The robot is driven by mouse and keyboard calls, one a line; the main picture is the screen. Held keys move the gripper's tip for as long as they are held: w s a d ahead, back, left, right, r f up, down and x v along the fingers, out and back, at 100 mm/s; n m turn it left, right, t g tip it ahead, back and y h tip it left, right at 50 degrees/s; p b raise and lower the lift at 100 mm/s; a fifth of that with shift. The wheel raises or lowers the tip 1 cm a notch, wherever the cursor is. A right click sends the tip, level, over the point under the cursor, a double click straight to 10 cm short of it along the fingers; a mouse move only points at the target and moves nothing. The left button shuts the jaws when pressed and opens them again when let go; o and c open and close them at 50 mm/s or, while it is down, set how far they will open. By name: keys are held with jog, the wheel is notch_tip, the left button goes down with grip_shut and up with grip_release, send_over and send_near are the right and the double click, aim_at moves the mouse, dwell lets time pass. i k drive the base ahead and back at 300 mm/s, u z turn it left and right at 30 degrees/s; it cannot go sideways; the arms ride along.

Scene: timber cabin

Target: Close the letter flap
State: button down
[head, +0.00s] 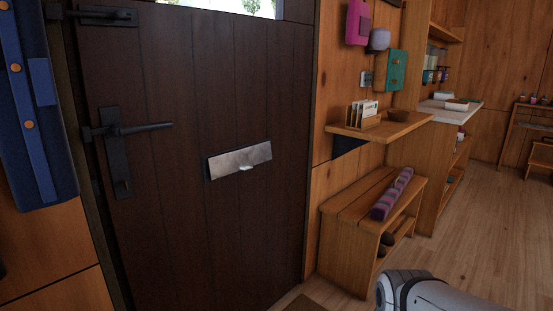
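The letter flap (238,160) is a grey metal plate in the middle of the dark plank door (190,220), in the head view. It has a small pale tab (246,168) at its lower edge. A thin dark strip shows along the flap's left edge. I cannot tell surely from this angle how far the flap stands out from the door. My gripper is out of view. Only a white and grey link of my arm shows at the bottom right, well to the right of the flap and apart from the door.
A black door handle (145,128) juts out left of the flap, with a bolt (105,14) above. Right of the door are a wall shelf (385,129) with a letter rack (365,122) and a wooden bench (350,200) below. Open floor (490,225) lies to the right.

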aim_at(244, 159)
jog(key=i, duration=1.35)
jog(key=u, duration=0.1)
